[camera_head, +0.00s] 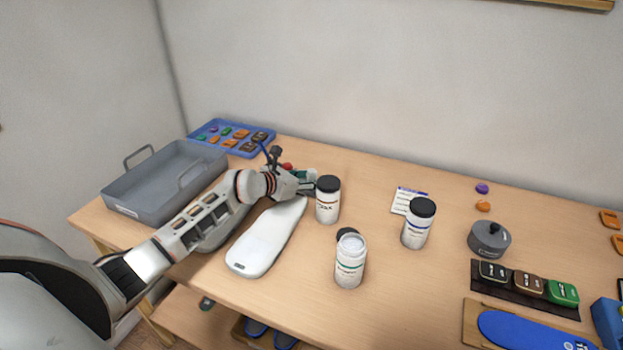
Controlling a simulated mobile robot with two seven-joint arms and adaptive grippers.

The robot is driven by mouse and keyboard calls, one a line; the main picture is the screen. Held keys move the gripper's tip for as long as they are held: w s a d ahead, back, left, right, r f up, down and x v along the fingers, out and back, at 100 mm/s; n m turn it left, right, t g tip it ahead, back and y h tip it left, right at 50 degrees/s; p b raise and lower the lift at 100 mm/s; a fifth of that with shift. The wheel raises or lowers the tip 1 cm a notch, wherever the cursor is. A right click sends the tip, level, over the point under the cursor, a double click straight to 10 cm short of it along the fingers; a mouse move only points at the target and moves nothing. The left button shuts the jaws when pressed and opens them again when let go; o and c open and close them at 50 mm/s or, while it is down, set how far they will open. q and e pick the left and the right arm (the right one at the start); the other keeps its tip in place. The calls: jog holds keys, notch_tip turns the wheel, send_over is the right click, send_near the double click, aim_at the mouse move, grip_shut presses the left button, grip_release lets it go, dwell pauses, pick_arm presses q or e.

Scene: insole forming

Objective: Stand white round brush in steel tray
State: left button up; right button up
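The steel tray (150,199) is a grey, deep rectangular tray with raised handles, at the left of the table; its visible inside looks empty. My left gripper (308,187) reaches over the table from the left, right of the tray. Its fingertips are close to a black-lidded white jar (327,202); I cannot tell whether they touch it or are open or shut. Small red, green and pale things (299,173) show just behind the gripper, partly hidden by it. I cannot make out the white round brush for certain. My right gripper is out of view.
A white foot-shaped form (262,242) lies below my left gripper. An open white jar (350,262) and another black-lidded jar (417,223) stand to the right. A blue tray of small coloured pieces (232,139) is behind. A grey lidded pot (489,240) stands farther right.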

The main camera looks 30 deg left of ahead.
pick_arm(q)
jog(key=shift+r, duration=0.15)
jog(key=shift+s+r, duration=0.1)
jog(key=shift+s, duration=0.05)
jog(key=v, duration=1.1)
jog(key=shift+s+a+r, duration=0.1)
jog(key=shift+s+a, duration=0.05)
jog(key=shift+s, duration=0.2)
